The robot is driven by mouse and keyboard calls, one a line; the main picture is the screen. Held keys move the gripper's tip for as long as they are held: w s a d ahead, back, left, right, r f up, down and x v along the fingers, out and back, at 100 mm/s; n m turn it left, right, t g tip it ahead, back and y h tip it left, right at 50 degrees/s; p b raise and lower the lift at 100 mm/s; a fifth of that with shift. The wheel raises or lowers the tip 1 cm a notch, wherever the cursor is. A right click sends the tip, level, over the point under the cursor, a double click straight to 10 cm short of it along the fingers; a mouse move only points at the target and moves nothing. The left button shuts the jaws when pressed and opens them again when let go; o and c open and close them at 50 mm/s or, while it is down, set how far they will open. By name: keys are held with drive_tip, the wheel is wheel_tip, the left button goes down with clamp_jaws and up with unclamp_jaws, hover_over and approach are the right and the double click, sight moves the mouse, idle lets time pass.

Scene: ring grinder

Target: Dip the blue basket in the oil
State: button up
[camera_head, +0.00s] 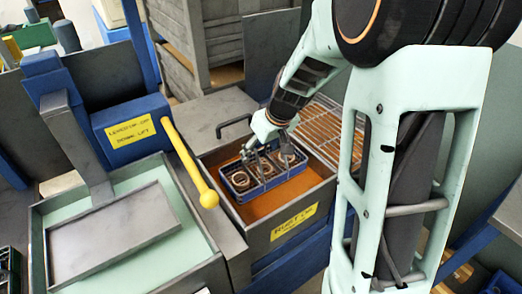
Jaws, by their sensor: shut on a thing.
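The blue basket (236,190) is within the walls of the grey oil tank (245,240) and holds a few metal rings. The orange-brown oil (265,210) shows around the basket's front and right sides. I cannot tell how deep the basket sits in it or whether it only hangs just over it. My gripper (258,156) reaches down from the upper right over the middle of the basket and is shut on it. The exact grip point is small and partly hidden by the fingers.
A wire rack (322,130) lies behind the tank at the right. To the left stands a basin of pale green liquid (60,220) with a grey plate. A yellow lever (190,160) with a ball end juts close to the tank's left wall. Grey crates (215,35) stand behind.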

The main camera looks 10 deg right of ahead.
drive_tip(key=shift+r+p, duration=2.65)
drive_tip(key=shift+r, duration=1.85)
